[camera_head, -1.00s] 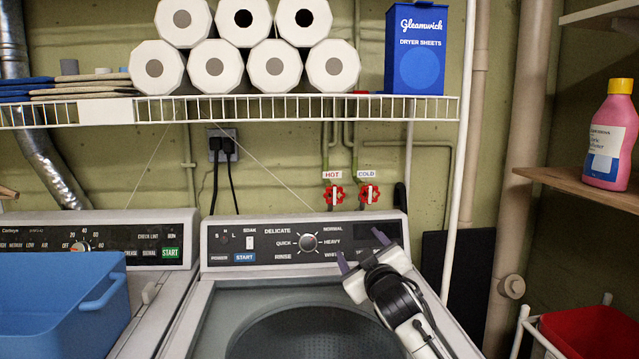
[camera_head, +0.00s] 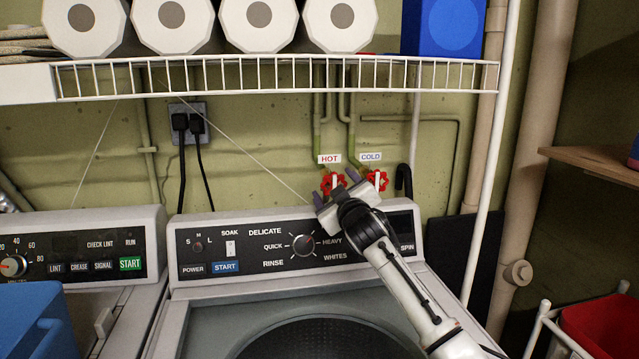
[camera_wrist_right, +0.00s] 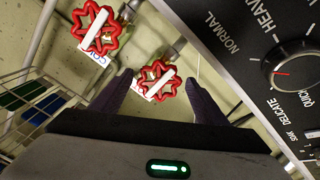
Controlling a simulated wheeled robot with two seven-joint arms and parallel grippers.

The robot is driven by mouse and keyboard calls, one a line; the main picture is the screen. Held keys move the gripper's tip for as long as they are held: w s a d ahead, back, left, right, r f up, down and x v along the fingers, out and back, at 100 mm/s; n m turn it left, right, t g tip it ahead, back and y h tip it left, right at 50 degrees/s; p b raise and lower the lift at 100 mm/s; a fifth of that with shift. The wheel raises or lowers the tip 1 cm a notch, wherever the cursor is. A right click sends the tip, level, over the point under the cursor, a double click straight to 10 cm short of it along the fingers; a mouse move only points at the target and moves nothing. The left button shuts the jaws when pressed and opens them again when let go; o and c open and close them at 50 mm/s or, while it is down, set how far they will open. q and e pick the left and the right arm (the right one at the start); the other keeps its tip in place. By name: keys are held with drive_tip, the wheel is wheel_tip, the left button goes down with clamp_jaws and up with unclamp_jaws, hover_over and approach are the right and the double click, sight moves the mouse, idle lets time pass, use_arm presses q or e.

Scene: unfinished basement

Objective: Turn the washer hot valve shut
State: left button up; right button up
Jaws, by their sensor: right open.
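The hot valve is a red lobed handwheel (camera_head: 331,182) with a white bar across it, on the wall pipe under the HOT label (camera_head: 329,159). In the right wrist view the hot valve (camera_wrist_right: 158,80) shows between the two fingertips, its white bar tilted. My right gripper (camera_head: 335,188) is open and empty, just in front of the hot valve, its dark fingers to either side. I cannot tell whether they touch it. It also shows in the right wrist view (camera_wrist_right: 157,84). My left gripper is not in view.
The similar red cold valve (camera_head: 377,179) is close on the right, near one finger; it also shows in the right wrist view (camera_wrist_right: 96,28). The washer's control panel (camera_head: 213,248) lies just below. A white wire shelf (camera_head: 270,76) hangs above, its upright post to the right.

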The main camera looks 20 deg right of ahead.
drive_tip(key=shift+w+d, duration=0.2)
drive_tip(key=shift+w, duration=0.5)
drive_tip(key=shift+s, duration=0.1)
drive_tip(key=c, duration=1)
drive_tip(key=shift+c, duration=0.2)
